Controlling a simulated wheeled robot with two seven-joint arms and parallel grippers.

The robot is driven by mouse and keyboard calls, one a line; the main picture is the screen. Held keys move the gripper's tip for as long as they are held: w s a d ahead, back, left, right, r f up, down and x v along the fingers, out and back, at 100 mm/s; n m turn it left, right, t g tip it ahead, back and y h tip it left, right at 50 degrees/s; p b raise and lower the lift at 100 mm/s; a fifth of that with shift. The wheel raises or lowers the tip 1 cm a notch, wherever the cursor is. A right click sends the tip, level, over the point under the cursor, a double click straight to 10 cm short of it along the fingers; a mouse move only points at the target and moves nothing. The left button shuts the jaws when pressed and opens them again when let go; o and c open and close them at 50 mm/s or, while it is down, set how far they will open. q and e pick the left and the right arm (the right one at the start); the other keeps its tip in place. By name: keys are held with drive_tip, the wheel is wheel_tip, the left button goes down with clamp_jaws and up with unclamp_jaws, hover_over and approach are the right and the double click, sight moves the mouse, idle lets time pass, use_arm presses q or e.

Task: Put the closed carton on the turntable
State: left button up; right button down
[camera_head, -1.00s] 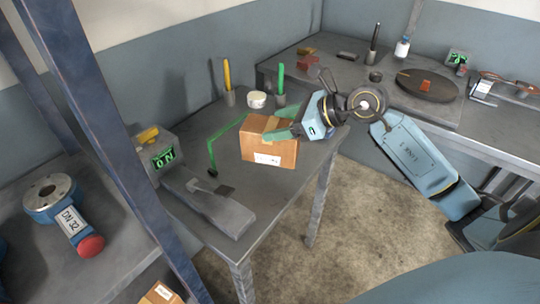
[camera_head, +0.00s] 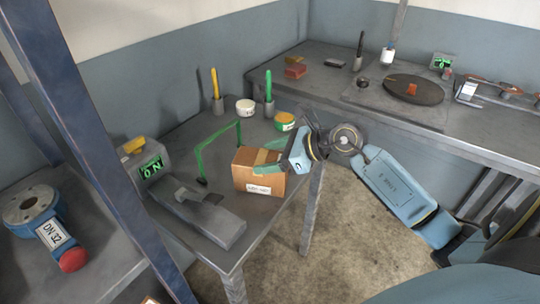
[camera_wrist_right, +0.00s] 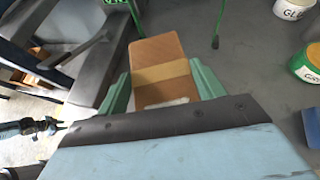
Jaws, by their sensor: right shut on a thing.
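The brown carton (camera_head: 250,181) has a tape strip and a white label, and its top looks closed. It is at the front right edge of the near grey table; I cannot tell whether it touches the surface. My right gripper (camera_head: 268,163) is shut on it, with green fingers on two opposite sides. In the right wrist view the carton (camera_wrist_right: 158,52) sits between the fingers of the gripper (camera_wrist_right: 162,82). The turntable (camera_head: 430,92) is a dark round disc on the far bench with a small orange-red piece on it.
A green bent frame (camera_head: 204,160) stands left of the carton. A grey scale-like device (camera_head: 215,222) lies at the front left. A blue post (camera_head: 85,120) rises at left.

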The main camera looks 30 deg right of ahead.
drive_tip(key=shift+c, duration=1.1)
unclamp_jaws()
drive_tip(key=shift+r, duration=0.1)
